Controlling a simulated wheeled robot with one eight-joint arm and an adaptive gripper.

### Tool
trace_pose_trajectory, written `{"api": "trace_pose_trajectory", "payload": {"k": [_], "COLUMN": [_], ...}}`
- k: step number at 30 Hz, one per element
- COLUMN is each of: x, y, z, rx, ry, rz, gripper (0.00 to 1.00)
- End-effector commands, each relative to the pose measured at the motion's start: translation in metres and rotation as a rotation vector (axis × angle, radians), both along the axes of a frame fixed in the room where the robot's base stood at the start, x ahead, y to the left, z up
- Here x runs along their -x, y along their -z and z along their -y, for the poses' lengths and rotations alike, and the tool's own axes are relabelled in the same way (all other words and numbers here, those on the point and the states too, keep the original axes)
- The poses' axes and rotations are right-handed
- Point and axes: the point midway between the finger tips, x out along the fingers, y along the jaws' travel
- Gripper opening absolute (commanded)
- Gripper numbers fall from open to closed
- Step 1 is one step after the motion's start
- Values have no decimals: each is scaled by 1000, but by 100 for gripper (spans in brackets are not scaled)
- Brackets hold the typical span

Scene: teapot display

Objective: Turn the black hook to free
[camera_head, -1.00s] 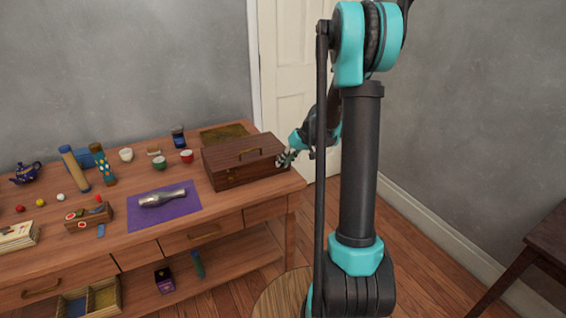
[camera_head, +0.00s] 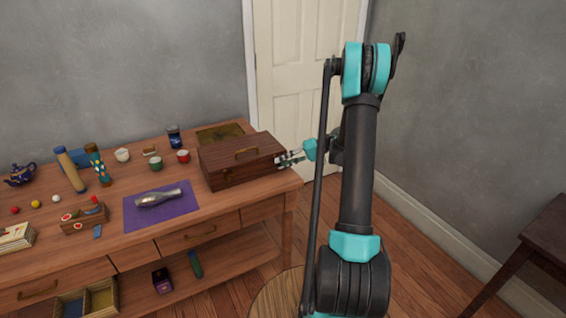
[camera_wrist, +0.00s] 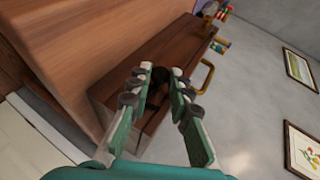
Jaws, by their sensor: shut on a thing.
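The brown wooden box (camera_head: 225,175) stands closed at the right end of the table, with a brass handle on its lid. My gripper (camera_head: 284,160) is at the box's right end. In the wrist view, my gripper (camera_wrist: 160,80) has its fingertips at the box's end face, shut on a small dark piece there, the black hook (camera_wrist: 160,74). The fingers hide most of the hook, so its exact angle cannot be told. The box (camera_wrist: 185,45) fills the middle of the wrist view, its brass handle (camera_wrist: 206,75) at the right.
The wooden table (camera_head: 230,215) also holds a purple cloth (camera_head: 135,218) with a metallic object on it, several cups and jars, and a blue teapot (camera_head: 20,175). A white door (camera_head: 300,90) stands behind. The floor right of the table is mostly clear; a dark table (camera_head: 545,230) stands far right.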

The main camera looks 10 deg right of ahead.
Motion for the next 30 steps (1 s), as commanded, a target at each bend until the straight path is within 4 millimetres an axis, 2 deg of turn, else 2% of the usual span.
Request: {"api": "trace_pose_trajectory", "payload": {"k": [17, 18, 22, 30], "x": [-1, -1, 0, 0], "y": [1, 1, 1, 1], "z": [1, 1, 1, 1], "rx": [-28, -27, -27, -28], "ry": [1, 1, 1, 1], "rz": [-9, -9, -9, -9], "gripper": [0, 23, 39, 40]}}
